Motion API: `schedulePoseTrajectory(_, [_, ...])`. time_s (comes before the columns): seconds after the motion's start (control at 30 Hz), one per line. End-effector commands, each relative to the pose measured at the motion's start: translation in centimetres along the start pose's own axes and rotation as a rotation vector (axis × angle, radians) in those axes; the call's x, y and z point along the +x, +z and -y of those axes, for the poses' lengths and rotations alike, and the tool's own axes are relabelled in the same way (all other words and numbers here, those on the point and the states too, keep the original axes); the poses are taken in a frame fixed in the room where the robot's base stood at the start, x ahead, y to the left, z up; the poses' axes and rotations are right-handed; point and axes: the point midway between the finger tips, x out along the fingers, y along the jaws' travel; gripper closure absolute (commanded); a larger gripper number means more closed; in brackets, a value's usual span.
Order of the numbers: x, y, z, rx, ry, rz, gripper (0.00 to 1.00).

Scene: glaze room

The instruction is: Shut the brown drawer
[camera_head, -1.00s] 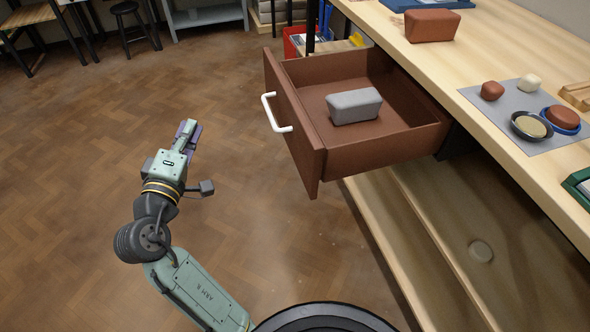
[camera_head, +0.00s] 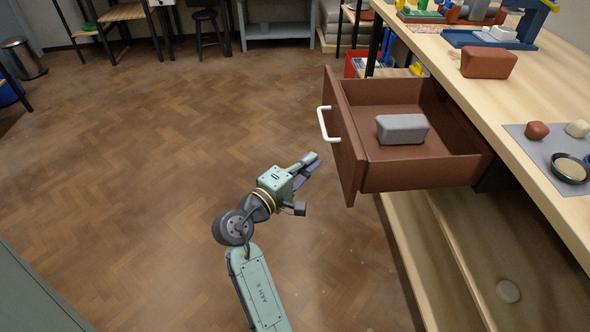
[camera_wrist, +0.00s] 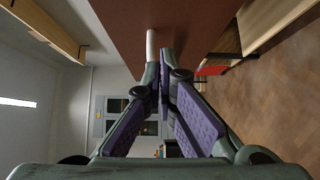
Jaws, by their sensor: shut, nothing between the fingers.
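The brown drawer (camera_head: 420,177) stands pulled out from under the wooden worktop in the head view. Its front panel (camera_head: 345,140) carries a white bar handle (camera_head: 327,124). A grey block (camera_head: 402,129) lies inside the drawer. My gripper (camera_head: 313,160) is shut and empty, left of the drawer front and a little below the handle in the picture. In the wrist view my gripper's fingertips (camera_wrist: 165,60) are together. The brown drawer front (camera_wrist: 185,25) fills the top there, with the white handle (camera_wrist: 150,48) just beyond the fingertips. I cannot tell whether they touch.
The worktop (camera_head: 500,95) holds a reddish block (camera_head: 488,62) and a grey mat (camera_head: 540,165) with clay lumps and a bowl. Lower shelves (camera_head: 450,260) run beneath. A black stool (camera_head: 208,30) stands far back. The floor left of the drawer is clear.

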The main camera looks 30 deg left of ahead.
Motion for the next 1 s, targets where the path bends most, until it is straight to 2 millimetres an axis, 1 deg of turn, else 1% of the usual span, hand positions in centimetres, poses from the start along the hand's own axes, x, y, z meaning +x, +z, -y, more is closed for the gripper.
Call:
schedulePoseTrajectory(0.03, [1.1, 0.1, -0.2, -0.001, 0.000, 0.004, 1.00])
schedulePoseTrajectory(0.07, [1.6, 0.1, -0.2, 0.000, 0.000, 0.004, 1.00])
schedulePoseTrajectory(0.13, [2.3, 1.1, -0.2, 0.000, -0.002, 0.003, 1.00])
schedulePoseTrajectory(0.3, [3.6, 2.4, -0.1, 0.000, -0.002, 0.001, 1.00])
schedulePoseTrajectory(0.47, [4.1, 2.8, 0.0, 0.001, 0.000, 0.000, 1.00])
schedulePoseTrajectory(0.83, [4.1, 2.8, 0.0, 0.001, 0.000, -0.001, 1.00])
schedulePoseTrajectory(1.0, [5.0, 2.7, 0.0, 0.001, 0.000, 0.001, 1.00])
